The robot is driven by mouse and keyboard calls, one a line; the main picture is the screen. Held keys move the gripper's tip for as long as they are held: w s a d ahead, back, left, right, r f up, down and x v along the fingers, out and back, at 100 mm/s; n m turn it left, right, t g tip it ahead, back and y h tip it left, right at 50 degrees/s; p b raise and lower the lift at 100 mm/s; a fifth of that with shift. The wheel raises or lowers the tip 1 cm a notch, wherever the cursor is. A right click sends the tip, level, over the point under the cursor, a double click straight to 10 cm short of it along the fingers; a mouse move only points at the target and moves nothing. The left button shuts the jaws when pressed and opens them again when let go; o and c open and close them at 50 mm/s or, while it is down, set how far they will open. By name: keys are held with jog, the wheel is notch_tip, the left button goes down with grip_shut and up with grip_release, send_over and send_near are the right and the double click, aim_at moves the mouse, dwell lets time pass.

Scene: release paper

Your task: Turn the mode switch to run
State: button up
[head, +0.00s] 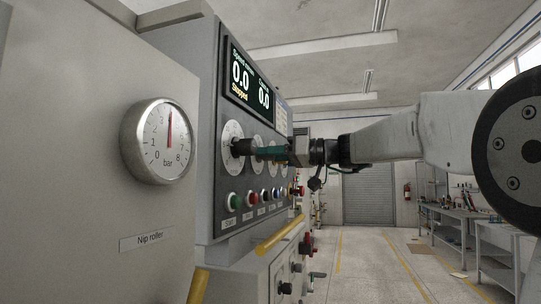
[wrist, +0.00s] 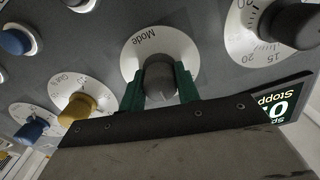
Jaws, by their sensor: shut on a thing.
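The mode switch (wrist: 160,78) is a dark grey knob on a round white dial plate marked "Mode" (wrist: 148,38), which appears upside down in the wrist view. My gripper (wrist: 159,92) has its two green fingers on either side of the knob, shut on it. In the head view my gripper (head: 274,153) reaches in from the right to the control panel (head: 212,205). There the fingers partly hide the row of dials, and I cannot make out the switch. The knob's pointer and the position labels, including run, cannot be read. The panel display (head: 248,82) reads "Stopped" and 0.0.
A dial with a black knob (wrist: 292,24) sits close to the right of the mode switch in the wrist view, a yellow knob (wrist: 80,110) to its left. Coloured buttons (head: 251,198) run below the dials. A pressure gauge (head: 160,141) and yellow rail (head: 280,234) stick out nearby.

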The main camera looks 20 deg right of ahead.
jog(key=m, duration=0.4)
jog(key=shift+m, duration=2.2)
jog(key=o, duration=1)
